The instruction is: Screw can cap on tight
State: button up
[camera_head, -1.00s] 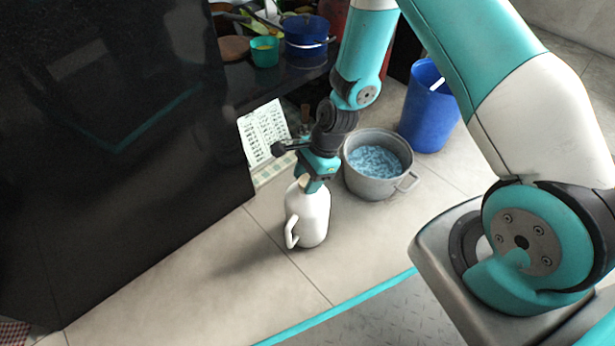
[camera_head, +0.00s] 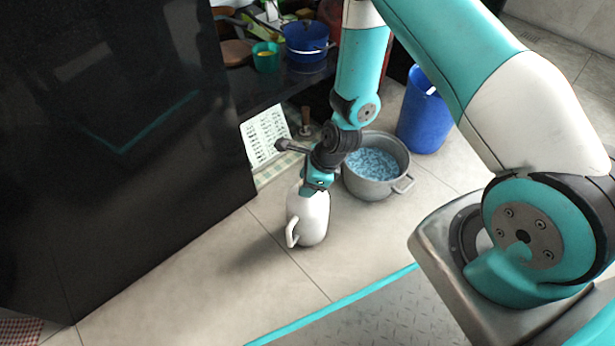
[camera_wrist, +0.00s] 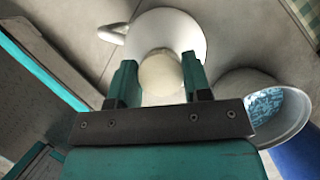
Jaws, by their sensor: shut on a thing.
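The white can (camera_head: 309,217) stands upright on the tiled floor, its handle toward the lower left in the head view. In the wrist view the can (camera_wrist: 198,32) shows from above. Its pale cream cap (camera_wrist: 160,73) sits at the top of the can, between my fingers. My gripper (camera_wrist: 158,78) is shut on the cap, one finger on each side. In the head view my gripper (camera_head: 317,188) hides the cap and the can's neck. I cannot tell how tightly the cap sits.
A metal pot (camera_head: 375,187) with blue contents stands close to the right of the can. A blue bin (camera_head: 425,112) is behind it. A black cabinet (camera_head: 120,140) fills the left. Floor in front of the can is free.

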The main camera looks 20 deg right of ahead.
jog(key=shift+m, duration=0.3)
jog(key=shift+r+m+t+h+p, duration=0.2)
jog(key=shift+m+t+h+p, duration=0.15)
jog(key=shift+m+p, duration=0.5)
jog(key=shift+f+m+t, duration=0.2)
jog(key=shift+m+t, duration=0.05)
jog(key=shift+m, duration=0.6)
jog(key=shift+p, duration=0.3)
jog(key=shift+r+m+h+p, duration=0.15)
jog(key=shift+m+h+p, duration=0.3)
jog(key=shift+m+p, duration=0.35)
jog(key=shift+f+m+t+h, duration=0.2)
jog(key=shift+m+t+h, duration=0.15)
jog(key=shift+m, duration=0.55)
